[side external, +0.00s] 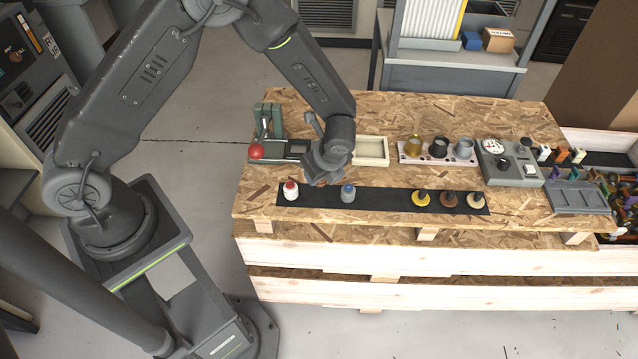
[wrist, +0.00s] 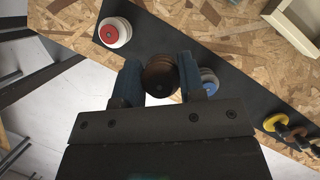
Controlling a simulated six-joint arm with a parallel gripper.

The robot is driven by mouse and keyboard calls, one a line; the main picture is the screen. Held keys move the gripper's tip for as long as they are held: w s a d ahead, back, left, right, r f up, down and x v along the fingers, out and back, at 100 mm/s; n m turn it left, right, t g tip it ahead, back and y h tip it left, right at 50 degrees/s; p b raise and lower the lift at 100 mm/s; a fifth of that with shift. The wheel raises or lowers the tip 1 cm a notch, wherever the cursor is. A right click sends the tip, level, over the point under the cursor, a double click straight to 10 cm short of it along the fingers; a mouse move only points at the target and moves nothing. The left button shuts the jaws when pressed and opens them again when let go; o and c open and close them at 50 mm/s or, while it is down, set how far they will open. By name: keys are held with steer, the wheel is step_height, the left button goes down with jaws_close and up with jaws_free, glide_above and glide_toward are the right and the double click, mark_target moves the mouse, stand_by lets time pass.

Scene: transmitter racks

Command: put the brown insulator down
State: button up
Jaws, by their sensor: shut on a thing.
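My gripper (wrist: 160,78) is shut on the brown insulator (wrist: 160,72), a ribbed round piece between the two blue fingers in the wrist view. In the side view my gripper (side external: 325,178) hangs over the left part of the black strip (side external: 385,203), between the red-topped white piece (side external: 291,190) and the blue-topped piece (side external: 348,193). The held insulator is mostly hidden there. Its underside and any gap to the strip cannot be made out.
A yellow (side external: 422,198), a brown (side external: 449,200) and a cream black-stemmed piece (side external: 476,201) stand farther right on the strip. Behind are a red-knobbed clamp fixture (side external: 270,135), a shallow cream tray (side external: 371,151) and a holder of cups (side external: 438,158). Bare strip lies between the blue-topped and yellow pieces.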

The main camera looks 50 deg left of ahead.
steer(key=shift+n, duration=0.3)
steer(key=r, duration=0.4)
steer(key=shift+a, duration=0.2)
steer(key=s+a+r+n+g+h, duration=0.1)
steer(key=a+r+n+g+h, duration=0.2)
steer(key=n, duration=0.6)
steer(key=s+a+r+n+g+h, duration=0.15)
steer(key=a+n, duration=0.25)
steer(key=n, duration=0.6)
steer(key=w+a+f+m+t+y, duration=0.1)
steer(key=w+a+m+t, duration=0.35)
steer(key=w+m, duration=0.8)
steer(key=w+a+f+m+t+y, duration=0.25)
steer(key=w+a+m, duration=0.25)
steer(key=w+m, duration=0.8)
steer(key=m, duration=0.3)
glide_above(369, 132)
steer(key=s+d, duration=0.1)
steer(key=shift+t+h, duration=0.25)
steer(key=shift+h, duration=0.05)
step_height(369, 132, down, 6)
steer(key=shift+s+f, duration=0.15)
steer(key=shift+f, duration=2)
steer(key=shift+f, duration=0.15)
